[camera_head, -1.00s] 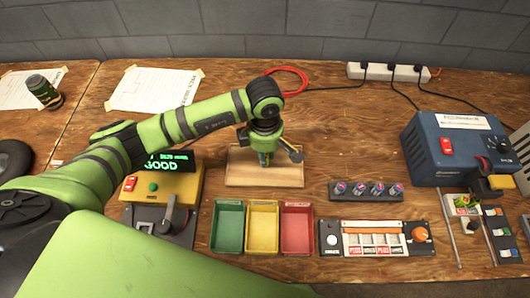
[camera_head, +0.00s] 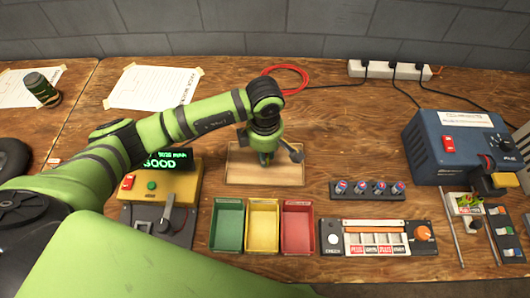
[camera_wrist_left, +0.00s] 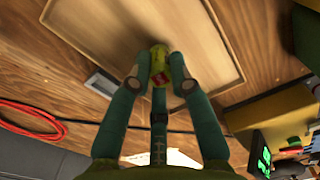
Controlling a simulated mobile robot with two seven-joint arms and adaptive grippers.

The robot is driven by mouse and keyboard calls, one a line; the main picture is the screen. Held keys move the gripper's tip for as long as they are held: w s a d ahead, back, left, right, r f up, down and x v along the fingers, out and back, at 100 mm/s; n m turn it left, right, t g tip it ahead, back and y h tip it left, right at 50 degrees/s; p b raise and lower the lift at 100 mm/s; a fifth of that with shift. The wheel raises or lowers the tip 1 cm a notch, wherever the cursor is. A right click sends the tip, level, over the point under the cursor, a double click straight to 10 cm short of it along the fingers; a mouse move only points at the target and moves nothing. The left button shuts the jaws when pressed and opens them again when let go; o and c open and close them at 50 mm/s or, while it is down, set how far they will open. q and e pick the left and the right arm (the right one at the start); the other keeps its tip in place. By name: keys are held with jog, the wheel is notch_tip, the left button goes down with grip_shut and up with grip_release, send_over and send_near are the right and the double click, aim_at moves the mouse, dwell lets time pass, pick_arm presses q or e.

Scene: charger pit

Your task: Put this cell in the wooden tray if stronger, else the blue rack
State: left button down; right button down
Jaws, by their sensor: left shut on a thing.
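My left gripper (camera_head: 267,160) is over the wooden tray (camera_head: 290,173), fingers pointing down. In the left wrist view the left gripper (camera_wrist_left: 160,76) is shut on a yellow-green cell with a red mark (camera_wrist_left: 159,57). The cell is over the tray floor (camera_wrist_left: 112,28); I cannot tell whether it touches it. A dark blue-grey rack (camera_head: 350,197) with several round-topped cells stands right of the tray. The yellow tester (camera_head: 184,182) has a green display (camera_head: 168,159) reading GOOD, partly behind my arm; its small figures are blurred. My right gripper does not show.
Green (camera_head: 228,227), yellow (camera_head: 263,227) and red (camera_head: 298,227) bins stand in front of the tray. A red cable (camera_head: 290,78) lies behind.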

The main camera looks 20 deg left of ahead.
pick_arm(q)
jog(key=shift+f+b, duration=0.25)
jog(key=shift+b, duration=0.1)
dwell(0.3)
jog(key=c, duration=1.1)
grip_release()
jog(key=shift+o, duration=0.2)
jog(key=shift+r, duration=0.1)
jog(key=shift+r+p, duration=2.05)
jog(key=shift+r, duration=1.35)
